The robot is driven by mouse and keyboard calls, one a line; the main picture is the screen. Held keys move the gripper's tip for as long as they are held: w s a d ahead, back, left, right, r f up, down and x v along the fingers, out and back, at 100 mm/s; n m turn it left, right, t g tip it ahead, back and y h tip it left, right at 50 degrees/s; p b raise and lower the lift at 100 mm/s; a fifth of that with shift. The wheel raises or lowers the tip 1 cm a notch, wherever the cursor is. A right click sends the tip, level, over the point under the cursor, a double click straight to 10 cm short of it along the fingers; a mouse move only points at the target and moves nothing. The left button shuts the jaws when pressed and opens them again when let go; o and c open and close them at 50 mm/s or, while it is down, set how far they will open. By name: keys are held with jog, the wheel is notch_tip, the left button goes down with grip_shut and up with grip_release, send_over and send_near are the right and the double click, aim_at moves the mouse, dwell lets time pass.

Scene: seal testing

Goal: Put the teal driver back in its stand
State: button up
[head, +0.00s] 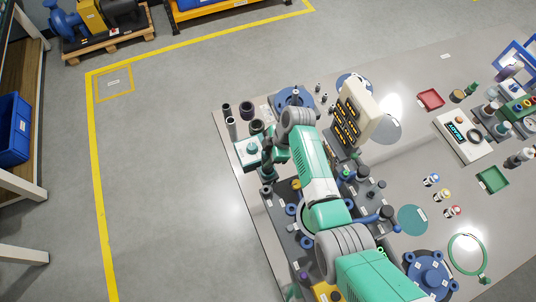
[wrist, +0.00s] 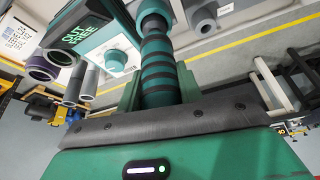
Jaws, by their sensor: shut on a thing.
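My gripper (wrist: 160,92) is shut on the teal driver (wrist: 157,62), a ribbed teal shaft with dark bands that runs up between the fingers in the wrist view. Its far end, a rounder teal part, is at the top edge of that view. In the head view my gripper (head: 270,158) is over the left side of the bench, and the driver is too small and covered to make out clearly. Beside it is a white block with a teal round top (head: 249,150), also in the wrist view (wrist: 113,61). I cannot tell whether this block is the driver's stand.
A dark box with a lit green text display (wrist: 84,34) stands close by, with grey tubes (wrist: 88,84) near it. Several dark cylinders (head: 246,107) stand at the bench's left edge. A tall cream panel (head: 352,115) rises right of my arm. Open floor lies left.

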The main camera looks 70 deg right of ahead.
jog(key=shift+f+b, duration=0.5)
jog(key=shift+f, duration=0.1)
dwell(0.8)
jog(key=o, duration=1.3)
jog(key=shift+c, duration=0.2)
notch_tip(320, 180, up, 9)
jog(key=p, duration=0.8)
jog(key=shift+r, duration=0.1)
